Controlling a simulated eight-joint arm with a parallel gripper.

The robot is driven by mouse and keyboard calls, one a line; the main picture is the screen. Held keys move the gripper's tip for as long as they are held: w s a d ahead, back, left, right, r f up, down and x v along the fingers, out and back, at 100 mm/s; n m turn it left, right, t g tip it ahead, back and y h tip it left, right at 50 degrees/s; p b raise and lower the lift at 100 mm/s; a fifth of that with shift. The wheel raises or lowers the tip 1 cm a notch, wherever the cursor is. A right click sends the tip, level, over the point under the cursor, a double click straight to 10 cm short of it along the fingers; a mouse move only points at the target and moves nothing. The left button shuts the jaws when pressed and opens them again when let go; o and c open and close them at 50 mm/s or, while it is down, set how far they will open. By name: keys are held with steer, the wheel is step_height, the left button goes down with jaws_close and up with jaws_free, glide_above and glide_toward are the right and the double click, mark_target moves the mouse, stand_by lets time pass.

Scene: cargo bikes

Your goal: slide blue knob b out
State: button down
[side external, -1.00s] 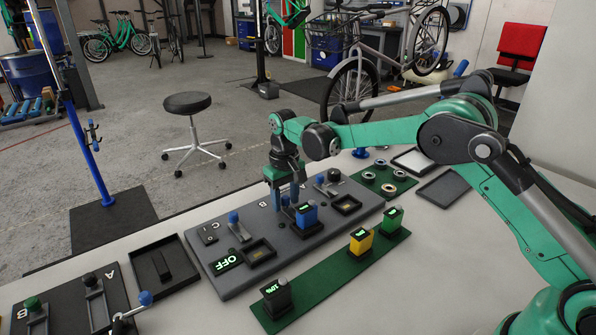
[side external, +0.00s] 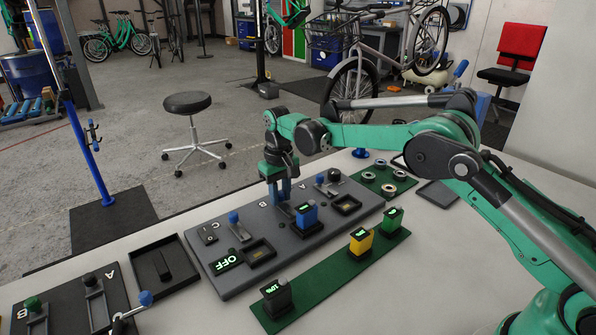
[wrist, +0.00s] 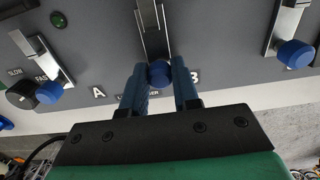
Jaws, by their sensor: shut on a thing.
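My gripper (side external: 280,195) is over the back middle of the grey control panel (side external: 225,285). In the wrist view its two blue fingers (wrist: 160,85) are shut on a blue knob (wrist: 159,74), one on each side. This knob sits at the near end of a metal slide track (wrist: 151,30), between the printed letters A (wrist: 98,92) and B (wrist: 193,76). In the side view the fingers largely hide the knob. Another blue knob (wrist: 295,54) is at the right, and a third (wrist: 48,92) is at the left by the SLOW and FAST marks.
A blue block with a lit display (side external: 306,214) stands just in front of my gripper. A green strip (side external: 325,280) bears a yellow block (side external: 360,241) and two others. A black tray (side external: 185,281) lies at the left. The bench edge is close behind the panel.

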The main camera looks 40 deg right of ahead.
mark_target(280, 193)
steer(key=c, duration=0.8)
jaws_free()
steer(key=shift+r, duration=0.1)
steer(key=shift+r, duration=3.65)
